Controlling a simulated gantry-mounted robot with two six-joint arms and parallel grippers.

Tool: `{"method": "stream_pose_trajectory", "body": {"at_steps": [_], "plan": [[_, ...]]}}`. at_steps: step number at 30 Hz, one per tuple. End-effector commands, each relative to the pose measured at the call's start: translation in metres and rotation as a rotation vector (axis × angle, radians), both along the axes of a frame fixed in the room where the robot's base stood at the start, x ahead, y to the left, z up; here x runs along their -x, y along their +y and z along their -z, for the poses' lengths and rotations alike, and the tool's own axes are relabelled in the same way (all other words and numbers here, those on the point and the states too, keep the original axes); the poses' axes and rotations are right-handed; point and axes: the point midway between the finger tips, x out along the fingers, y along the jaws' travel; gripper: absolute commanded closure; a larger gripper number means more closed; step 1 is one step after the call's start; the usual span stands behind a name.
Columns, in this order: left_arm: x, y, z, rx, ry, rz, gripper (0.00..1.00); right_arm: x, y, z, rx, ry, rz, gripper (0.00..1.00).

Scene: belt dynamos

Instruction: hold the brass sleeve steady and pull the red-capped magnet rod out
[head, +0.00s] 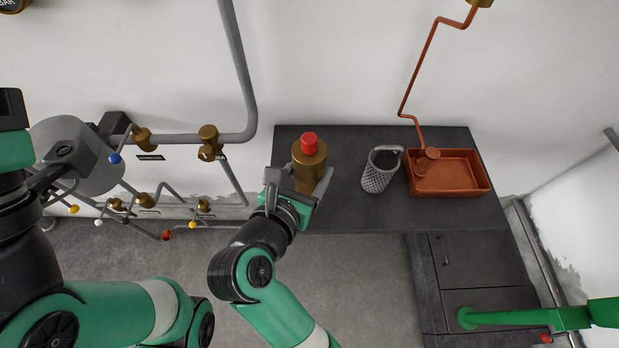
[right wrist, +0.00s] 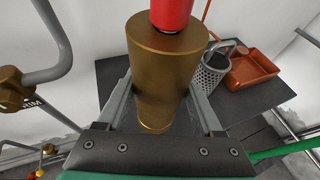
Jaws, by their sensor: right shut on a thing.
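The brass sleeve (head: 308,165) is a stout upright cylinder near the left end of the dark bench. The red cap (head: 309,143) of the magnet rod sticks out of its top; the rest of the rod is hidden inside. My right gripper (head: 298,184) is shut on the sleeve, with a finger on either side. The right wrist view shows the sleeve (right wrist: 165,65) between the fingers and the red cap (right wrist: 171,14) above it. My left gripper (head: 52,178) is far to the left, away from the sleeve, and its jaw opening is unclear.
A perforated grey metal basket (head: 377,178) stands on the dark bench (head: 345,205), right of the sleeve. A copper tray (head: 455,192) lies farther right. Grey pipes with brass valves (head: 208,143) run along the wall at left. A green bar (head: 530,319) is at lower right.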

Motion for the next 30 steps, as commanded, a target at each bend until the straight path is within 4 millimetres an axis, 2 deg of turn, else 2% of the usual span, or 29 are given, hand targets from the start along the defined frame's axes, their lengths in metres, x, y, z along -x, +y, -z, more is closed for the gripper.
{"method": "stream_pose_trajectory", "body": {"at_steps": [30], "plan": [[0.000,0.000,0.078,0.000,0.000,0.000,0.50,-0.083,0.000,0.071,-0.001,-0.006,0.001,1.00]]}}
